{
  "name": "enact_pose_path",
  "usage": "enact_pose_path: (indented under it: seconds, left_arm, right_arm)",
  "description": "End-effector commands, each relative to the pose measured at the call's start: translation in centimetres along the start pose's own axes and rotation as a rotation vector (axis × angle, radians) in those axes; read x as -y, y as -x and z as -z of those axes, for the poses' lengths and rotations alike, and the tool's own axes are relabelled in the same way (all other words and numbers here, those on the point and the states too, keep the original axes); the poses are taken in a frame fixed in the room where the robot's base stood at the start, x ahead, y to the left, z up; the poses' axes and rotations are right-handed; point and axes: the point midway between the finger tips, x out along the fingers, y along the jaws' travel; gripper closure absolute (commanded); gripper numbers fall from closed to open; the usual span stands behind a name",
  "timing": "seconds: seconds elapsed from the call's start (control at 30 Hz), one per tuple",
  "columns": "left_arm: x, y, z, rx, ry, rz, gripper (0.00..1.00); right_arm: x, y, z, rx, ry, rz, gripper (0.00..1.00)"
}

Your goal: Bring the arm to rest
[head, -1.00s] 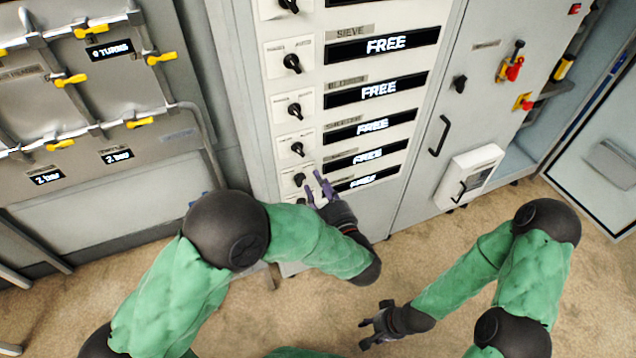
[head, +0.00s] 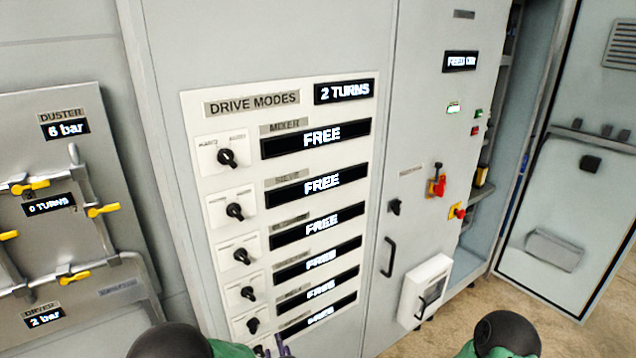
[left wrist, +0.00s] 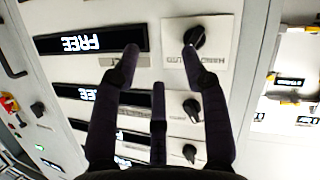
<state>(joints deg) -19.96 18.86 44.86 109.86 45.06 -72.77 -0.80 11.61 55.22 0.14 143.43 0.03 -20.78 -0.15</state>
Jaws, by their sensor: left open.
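My left gripper (head: 273,348) shows only as fingertips at the bottom edge of the head view, in front of the lower end of the drive modes panel (head: 190,110). In the left wrist view my left gripper (left wrist: 162,62) has its dark fingers spread, with nothing between them. One fingertip appears close to a black selector knob (left wrist: 196,38); I cannot tell whether it touches. That view is upside down. My right gripper is outside the head view; only part of my right arm shows at the bottom.
The panel has several black knobs (head: 227,158) beside displays (head: 316,137) reading FREE. At right are a door handle (head: 388,257), a red switch (head: 438,186) and a white box (head: 425,290). Yellow-handled valves (head: 30,187) stand at left. Open floor (head: 480,310) shows lower right.

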Motion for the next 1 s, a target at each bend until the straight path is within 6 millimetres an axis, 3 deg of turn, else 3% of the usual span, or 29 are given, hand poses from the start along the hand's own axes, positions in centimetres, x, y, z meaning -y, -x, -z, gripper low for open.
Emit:
enact_pose_path:
  seconds: [0.1,0.23,0.4,0.5,0.7,1.0]
  left_arm:
    - [3.6,-1.1,-6.0,0.247,-0.075,-0.01,0.55]
    - [7.7,0.1,-12.5,0.53,-0.139,-0.028,0.55]
    - [13.2,5.3,-19.8,0.906,-0.195,-0.051,0.55]
    - [15.7,9.0,-22.5,1.086,-0.214,-0.069,0.55]
    - [18.2,13.8,-24.7,1.289,-0.233,-0.098,0.55]
    - [18.5,14.6,-24.9,1.319,-0.237,-0.105,0.55]
  right_arm:
    - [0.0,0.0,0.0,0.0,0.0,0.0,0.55]
    - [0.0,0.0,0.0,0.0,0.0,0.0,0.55]
    - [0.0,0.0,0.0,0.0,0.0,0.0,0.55]
    - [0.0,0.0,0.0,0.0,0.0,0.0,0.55]
    - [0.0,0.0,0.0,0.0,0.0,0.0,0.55]
    - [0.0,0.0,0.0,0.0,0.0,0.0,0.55]
